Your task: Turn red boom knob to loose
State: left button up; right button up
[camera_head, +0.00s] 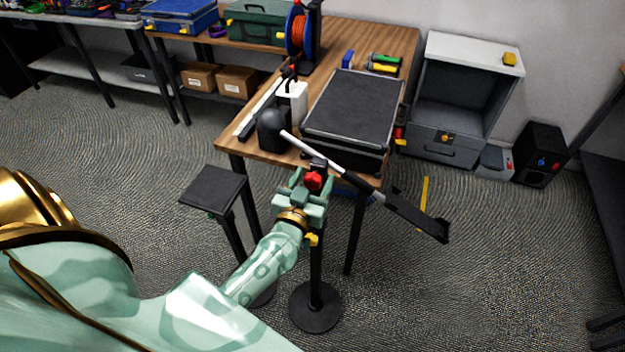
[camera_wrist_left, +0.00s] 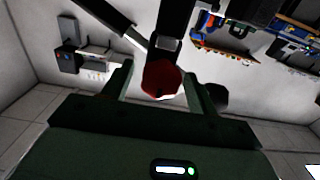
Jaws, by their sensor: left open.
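The red boom knob (camera_head: 313,181) sits at the top of a black stand, where the tilted boom (camera_head: 325,154) crosses it. In the left wrist view the knob (camera_wrist_left: 161,79) shows as a dark red, many-sided cap. My left gripper (camera_head: 311,185) is open, with one finger on each side of the knob. In the left wrist view my left gripper (camera_wrist_left: 163,90) has the knob between its fingers, with gaps visible. Whether a finger touches the knob cannot be told. My right gripper is not in view.
The stand's round black base (camera_head: 315,308) rests on the carpet. A wooden table (camera_head: 345,38) with a black case (camera_head: 354,108) stands just behind. A small black-topped stand (camera_head: 213,187) is to the left. Floor on the right is mostly clear.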

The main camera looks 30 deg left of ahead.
pick_arm(q)
jog(key=c, duration=1)
jog(key=shift+o, duration=0.2)
jog(key=n+p, duration=0.2)
jog(key=n, duration=0.1)
jog(key=shift+r, duration=0.15)
jog(key=n+p, duration=0.1)
jog(key=n, duration=0.2)
jog(key=shift+a+n, duration=0.15)
jog(key=shift+n, duration=0.25)
jog(key=n+p, duration=0.1)
jog(key=n, duration=0.4)
jog(key=shift+n, duration=0.3)
jog(key=n, duration=0.5)
jog(key=shift+a+f, duration=0.1)
jog(key=shift+f, duration=0.15)
jog(key=shift+n, duration=0.4)
